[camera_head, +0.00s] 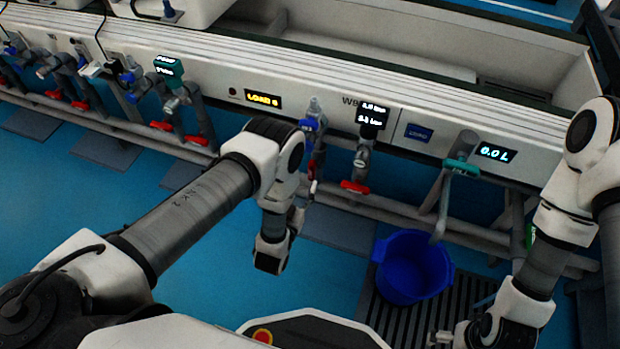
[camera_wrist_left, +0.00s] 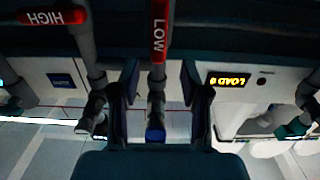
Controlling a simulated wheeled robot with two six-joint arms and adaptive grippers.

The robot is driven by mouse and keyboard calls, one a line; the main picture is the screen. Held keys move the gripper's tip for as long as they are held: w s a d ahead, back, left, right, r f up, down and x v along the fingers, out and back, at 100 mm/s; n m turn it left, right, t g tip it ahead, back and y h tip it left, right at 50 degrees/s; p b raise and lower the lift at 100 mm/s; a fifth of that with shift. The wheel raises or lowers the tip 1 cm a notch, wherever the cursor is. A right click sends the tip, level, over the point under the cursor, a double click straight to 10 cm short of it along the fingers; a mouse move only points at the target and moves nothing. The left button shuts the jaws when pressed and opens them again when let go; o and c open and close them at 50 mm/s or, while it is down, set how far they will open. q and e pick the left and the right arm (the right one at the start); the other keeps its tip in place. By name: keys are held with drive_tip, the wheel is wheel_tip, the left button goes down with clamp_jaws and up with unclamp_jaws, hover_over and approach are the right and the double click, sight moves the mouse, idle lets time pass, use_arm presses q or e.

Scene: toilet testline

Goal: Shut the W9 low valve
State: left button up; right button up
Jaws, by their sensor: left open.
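The W9 low valve's red handle, lettered LOW (camera_wrist_left: 159,32), points along its grey pipe in the left wrist view. My left gripper (camera_wrist_left: 160,82) is open, with one finger on each side of the low valve's pipe and not visibly touching it. In the head view the left gripper (camera_head: 307,186) is at the low valve, whose blue upper fitting (camera_head: 311,125) shows above; the arm partly hides the handle. The red HIGH handle (camera_wrist_left: 55,17) lies crosswise beside it; it also shows in the head view (camera_head: 355,187). My right gripper (camera_head: 440,338) is low at the right, its jaws unclear.
A yellow-lit LOAD display (camera_head: 263,99) and a black readout (camera_head: 372,115) are on the bench front. A blue bucket (camera_head: 412,266) stands on a floor grate at the right. Grey pipes run along the bench. Blue floor is clear in front.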

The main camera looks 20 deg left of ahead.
sight(310, 170)
use_arm(q)
drive_tip(key=w+b, duration=0.2)
drive_tip(key=w, duration=0.4)
drive_tip(key=shift+d, duration=0.15)
drive_tip(key=shift+w+r, duration=0.1)
drive_tip(key=shift+w, duration=0.55)
clamp_jaws()
